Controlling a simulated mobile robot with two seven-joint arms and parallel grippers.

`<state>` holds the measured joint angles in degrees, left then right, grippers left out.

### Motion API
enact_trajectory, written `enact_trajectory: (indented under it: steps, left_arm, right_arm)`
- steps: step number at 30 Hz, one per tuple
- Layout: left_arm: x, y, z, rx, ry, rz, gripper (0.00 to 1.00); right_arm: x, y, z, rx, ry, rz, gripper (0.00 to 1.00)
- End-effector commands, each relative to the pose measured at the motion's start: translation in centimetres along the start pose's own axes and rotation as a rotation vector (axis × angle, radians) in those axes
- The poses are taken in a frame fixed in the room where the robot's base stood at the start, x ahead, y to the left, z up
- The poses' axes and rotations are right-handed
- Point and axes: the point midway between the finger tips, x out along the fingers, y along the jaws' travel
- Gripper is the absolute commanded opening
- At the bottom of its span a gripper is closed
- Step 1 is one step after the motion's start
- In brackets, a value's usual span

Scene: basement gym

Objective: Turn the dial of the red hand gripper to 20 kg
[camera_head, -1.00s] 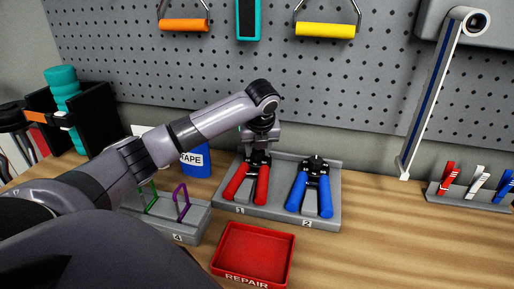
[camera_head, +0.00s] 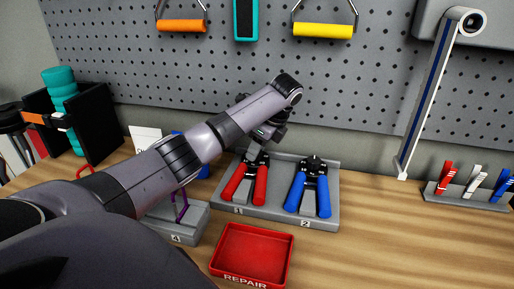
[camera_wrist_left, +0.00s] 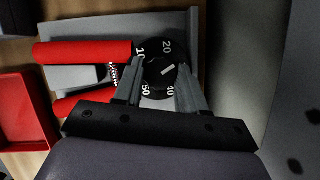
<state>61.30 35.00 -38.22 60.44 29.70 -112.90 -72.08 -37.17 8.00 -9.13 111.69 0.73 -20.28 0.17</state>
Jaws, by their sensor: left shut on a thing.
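The red hand gripper (camera_head: 245,185) lies in slot 1 of a grey holder (camera_head: 272,213), its two red handles toward the front. In the left wrist view its black dial (camera_wrist_left: 166,72) shows white numbers: 10 upper left, 20 upper right, 40 lower right, 50 lower left. A short white mark on the dial slants between upper right and lower left; which end is the pointer I cannot tell. My left gripper (camera_head: 257,152) reaches down over the dial. My right gripper is not in view.
A blue hand gripper (camera_head: 311,187) lies in slot 2, close on the right. A red REPAIR tray (camera_head: 252,255) stands in front. A grey block marked 4 (camera_head: 187,229) is at left, partly behind my arm. The pegboard (camera_head: 350,85) rises behind. The bench at right front is clear.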

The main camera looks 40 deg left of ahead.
Motion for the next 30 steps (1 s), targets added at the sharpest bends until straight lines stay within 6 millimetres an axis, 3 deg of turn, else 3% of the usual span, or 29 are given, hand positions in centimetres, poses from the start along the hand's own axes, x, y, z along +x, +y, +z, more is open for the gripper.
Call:
enact_trajectory:
  steps: [15, 30]
  left_arm:
    - [-0.05, -0.28, 0.00, -0.409, 0.001, 0.168, 0.10]
    - [0.04, -0.36, 0.11, -0.571, 0.000, 0.233, 0.10]
  right_arm:
    - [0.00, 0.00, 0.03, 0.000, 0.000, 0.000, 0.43]
    - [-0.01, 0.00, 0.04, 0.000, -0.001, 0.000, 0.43]
